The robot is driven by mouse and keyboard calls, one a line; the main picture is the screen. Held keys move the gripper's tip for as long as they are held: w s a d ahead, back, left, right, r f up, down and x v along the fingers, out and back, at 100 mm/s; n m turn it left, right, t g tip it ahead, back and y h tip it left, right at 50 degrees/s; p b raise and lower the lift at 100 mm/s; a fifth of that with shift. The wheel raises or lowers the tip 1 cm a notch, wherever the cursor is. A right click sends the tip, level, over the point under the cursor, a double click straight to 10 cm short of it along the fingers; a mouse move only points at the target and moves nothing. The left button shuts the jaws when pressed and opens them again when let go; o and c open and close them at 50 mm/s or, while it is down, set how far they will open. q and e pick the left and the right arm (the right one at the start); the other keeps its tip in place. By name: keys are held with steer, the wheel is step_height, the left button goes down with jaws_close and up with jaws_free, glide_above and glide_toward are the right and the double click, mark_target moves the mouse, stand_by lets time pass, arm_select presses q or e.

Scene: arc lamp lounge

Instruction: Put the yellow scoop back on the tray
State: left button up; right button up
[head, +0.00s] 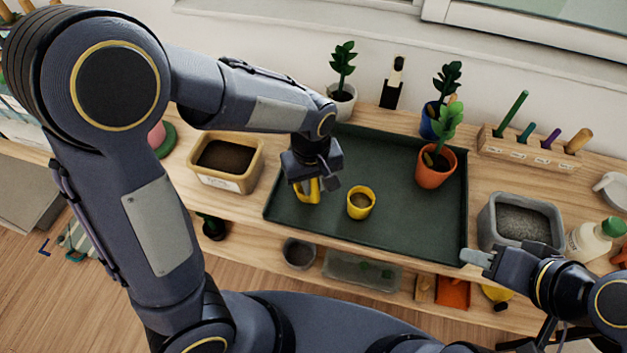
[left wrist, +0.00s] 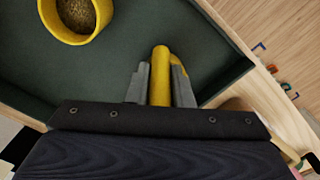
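The yellow scoop (head: 308,190) is at the left part of the dark green tray (head: 400,225), under my left gripper (head: 310,182). In the left wrist view, the scoop's yellow handle (left wrist: 160,75) lies between the two grey fingers of my left gripper (left wrist: 160,88), which press close on both sides. The rest of the scoop is mostly hidden. I cannot tell whether the scoop touches the tray floor. My right gripper (head: 478,258) is beside the tray's front right corner with nothing visible in it; its finger gap is unclear.
On the tray stand a yellow pot of soil (head: 361,203), just right of the scoop, and an orange potted plant (head: 435,167). A soil box (head: 228,162) stands left of the tray, a grey gravel tub (head: 519,222) right. The tray's front middle is clear.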

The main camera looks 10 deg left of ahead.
arm_select(q)
steer(key=o, duration=0.4)
steer(key=shift+r+p, duration=0.3)
steer(key=shift+r, duration=0.05)
steer(key=r, duration=0.6)
steer(key=r+p, duration=0.1)
steer(key=r, duration=0.4)
steer(key=shift+s+a+r, duration=0.15)
steer(key=shift+a+r, duration=0.05)
steer(key=shift+r, duration=0.15)
steer(key=s+a+m+t+h, duration=0.1)
steer(key=s+a+t, duration=0.1)
steer(key=s+a, duration=0.1)
steer(key=s+a+m+t+h, duration=0.1)
steer(key=s+a+m, duration=0.1)
steer(key=s+a, duration=0.2)
steer(key=s+a+m+t+h, duration=0.1)
steer(key=s+a+t, duration=0.1)
steer(key=s, duration=0.5)
steer(key=shift+s+a+f+m+t, duration=0.1)
steer(key=shift+a+m+t, duration=0.1)
steer(key=shift+a, duration=0.15)
steer(key=shift+s+a+m+t, duration=0.1)
steer(key=shift+a+m, duration=0.1)
steer(key=shift+a, duration=0.15)
